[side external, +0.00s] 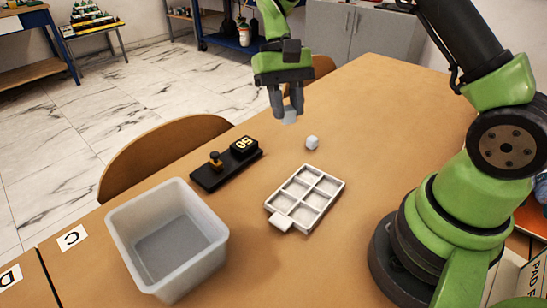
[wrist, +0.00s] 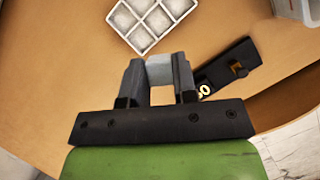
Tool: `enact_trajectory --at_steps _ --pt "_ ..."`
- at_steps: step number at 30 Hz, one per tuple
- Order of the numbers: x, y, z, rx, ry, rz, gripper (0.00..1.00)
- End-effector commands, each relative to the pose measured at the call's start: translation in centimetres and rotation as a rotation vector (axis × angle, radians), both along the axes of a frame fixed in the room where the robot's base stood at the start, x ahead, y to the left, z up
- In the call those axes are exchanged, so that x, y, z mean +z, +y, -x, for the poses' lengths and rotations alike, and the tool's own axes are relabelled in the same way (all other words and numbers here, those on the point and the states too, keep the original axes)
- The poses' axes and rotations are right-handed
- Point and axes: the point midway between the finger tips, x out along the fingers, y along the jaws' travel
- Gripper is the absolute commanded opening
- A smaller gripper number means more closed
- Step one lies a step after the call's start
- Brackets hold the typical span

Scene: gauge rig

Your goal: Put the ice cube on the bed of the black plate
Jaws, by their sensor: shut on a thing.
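My gripper (side external: 287,108) is shut on a pale ice cube (side external: 290,117), held above the table at its far side. In the wrist view the held ice cube (wrist: 159,70) sits between the two grey fingers (wrist: 158,82). The black plate (side external: 210,180) lies on the table to the left of and below my gripper in the side view.
A second pale cube (side external: 312,142) rests on the table near my gripper. A white compartment tray (side external: 282,222) with pale contents lies in the middle. A translucent bin (side external: 210,237) stands at the front left. A chair back (side external: 160,150) borders the far edge.

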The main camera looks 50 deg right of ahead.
Motion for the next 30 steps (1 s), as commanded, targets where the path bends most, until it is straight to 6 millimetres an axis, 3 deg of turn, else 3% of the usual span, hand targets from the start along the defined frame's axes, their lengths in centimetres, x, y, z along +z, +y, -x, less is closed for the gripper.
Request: enact_trajectory --at_steps 3,6,13,16,20,23,27,30 --pt "1.1 0.8 1.9 0.281 -0.002 0.001 0.05" --pt "1.7 1.1 3.0 0.435 -0.002 -0.001 0.05" --pt "1.9 1.1 3.5 0.532 -0.002 -0.002 0.05" --pt "1.6 -0.1 3.4 0.563 -0.002 -0.002 0.05" --pt "0.5 -4.1 3.3 0.692 0.000 -0.002 0.05" --pt "-0.5 -8.8 3.5 0.875 0.002 -0.004 0.05" --pt "-2.0 -16.0 4.6 1.226 0.002 -0.008 0.05" --pt "-2.8 -19.7 5.7 1.470 0.002 -0.012 0.05"
